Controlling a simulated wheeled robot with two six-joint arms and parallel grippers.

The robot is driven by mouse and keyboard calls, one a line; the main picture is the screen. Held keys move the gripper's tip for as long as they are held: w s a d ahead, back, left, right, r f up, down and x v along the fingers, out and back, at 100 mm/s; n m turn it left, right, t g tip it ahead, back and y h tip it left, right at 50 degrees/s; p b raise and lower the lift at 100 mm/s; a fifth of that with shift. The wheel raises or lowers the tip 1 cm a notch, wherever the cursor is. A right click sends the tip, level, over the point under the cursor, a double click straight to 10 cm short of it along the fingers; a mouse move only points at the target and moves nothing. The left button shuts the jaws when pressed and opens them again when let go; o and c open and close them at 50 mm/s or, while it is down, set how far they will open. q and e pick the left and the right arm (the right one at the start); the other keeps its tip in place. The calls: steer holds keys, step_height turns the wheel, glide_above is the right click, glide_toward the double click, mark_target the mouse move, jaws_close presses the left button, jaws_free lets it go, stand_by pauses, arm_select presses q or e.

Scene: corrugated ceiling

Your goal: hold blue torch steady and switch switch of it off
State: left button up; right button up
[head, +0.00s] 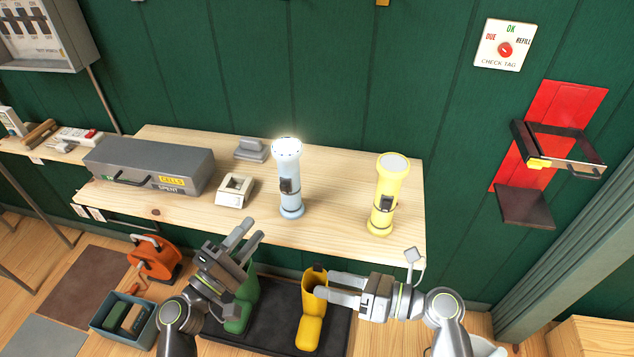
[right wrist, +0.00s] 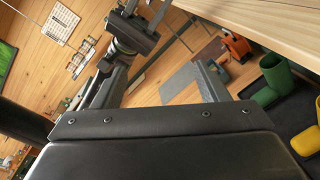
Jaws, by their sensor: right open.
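The light blue torch (head: 290,200) stands upright on the wooden bench (head: 345,195), with its head glowing at the top. Its dark switch (head: 287,186) is on the side facing me; its exact position is too small to tell. My left gripper (head: 255,229) is open and empty, in front of the bench edge, below and left of the torch. My right gripper (head: 326,285) is open and empty, lower and to the right, in front of the bench and over the yellow boot. Neither gripper touches the torch. The right wrist view does not show the torch.
A yellow torch (head: 389,185) stands to the right of the blue one. A small cream device (head: 235,190), a grey block (head: 250,149) and a grey cells box (head: 150,164) are to the left. Green and yellow boots (head: 310,333) stand on a dark floor tray below.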

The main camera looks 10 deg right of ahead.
mark_target(297, 169)
steer(key=w+r+n+t, duration=0.1)
steer(key=w+r, duration=0.2)
steer(key=w, duration=0.2)
steer(key=w+a+r+n+t+h, duration=0.1)
steer(key=w+r+t, duration=0.1)
steer(key=w+r, duration=0.2)
steer(key=w+a+r+n+t+h, duration=0.1)
steer(key=w+r+n+t, duration=0.1)
steer(key=w, duration=0.6)
steer(key=shift+w+r, duration=0.25)
steer(key=shift+r, duration=0.55)
steer(key=shift+w+a+r+t, duration=0.1)
steer(key=shift+w+a+t, duration=0.05)
steer(key=shift+w+t, duration=0.2)
steer(key=x, duration=0.7)
steer(key=shift+s, duration=0.1)
